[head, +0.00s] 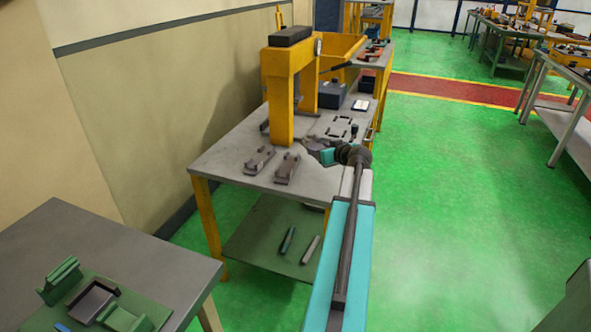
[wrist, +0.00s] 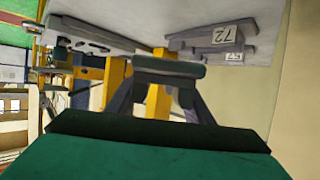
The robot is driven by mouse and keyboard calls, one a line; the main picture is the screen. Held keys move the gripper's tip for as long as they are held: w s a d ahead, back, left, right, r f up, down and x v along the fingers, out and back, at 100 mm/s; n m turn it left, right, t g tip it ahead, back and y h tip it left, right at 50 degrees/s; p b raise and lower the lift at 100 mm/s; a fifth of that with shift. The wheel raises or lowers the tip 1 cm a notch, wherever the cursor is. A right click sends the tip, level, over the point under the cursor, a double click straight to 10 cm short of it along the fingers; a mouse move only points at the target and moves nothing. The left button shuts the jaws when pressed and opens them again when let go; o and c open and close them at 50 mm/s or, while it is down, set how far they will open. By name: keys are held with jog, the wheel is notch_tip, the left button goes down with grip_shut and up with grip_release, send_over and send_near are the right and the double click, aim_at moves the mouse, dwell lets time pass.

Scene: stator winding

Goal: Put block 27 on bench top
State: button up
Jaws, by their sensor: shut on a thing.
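My gripper (head: 312,145) is at the bench top (head: 225,165), near the bench's right edge, beside two grey blocks. In the wrist view my gripper (wrist: 167,82) is shut on a grey block (wrist: 168,68), held between its two fingers. No number shows on the held block, so I cannot tell if it is block 27. Two other grey blocks, a left one (head: 260,158) and a right one (head: 287,168), rest on the bench top. In the wrist view one label reads 72 (wrist: 227,35); a second block's label (wrist: 234,57) is too small to read surely.
A yellow press (head: 280,95) stands on the bench behind the blocks. Small dark parts and a white card (head: 361,105) lie farther back. A lower shelf (head: 265,240) holds two rods. A grey table (head: 130,235) with green fixtures is at front left.

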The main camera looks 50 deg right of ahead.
jog(key=shift+w+d, duration=0.3)
jog(key=p, duration=0.1)
send_over(319, 177)
jog(key=shift+f, duration=3.05)
jog(key=shift+f, duration=0.15)
jog(key=shift+f+p, duration=0.3)
jog(key=shift+f, duration=1.45)
jog(key=shift+f+b, duration=0.15)
jog(key=shift+b, duration=0.15)
jog(key=o, duration=1.5)
jog(key=shift+a, duration=0.1)
jog(key=shift+r+p, duration=0.2)
jog(key=shift+p, duration=0.15)
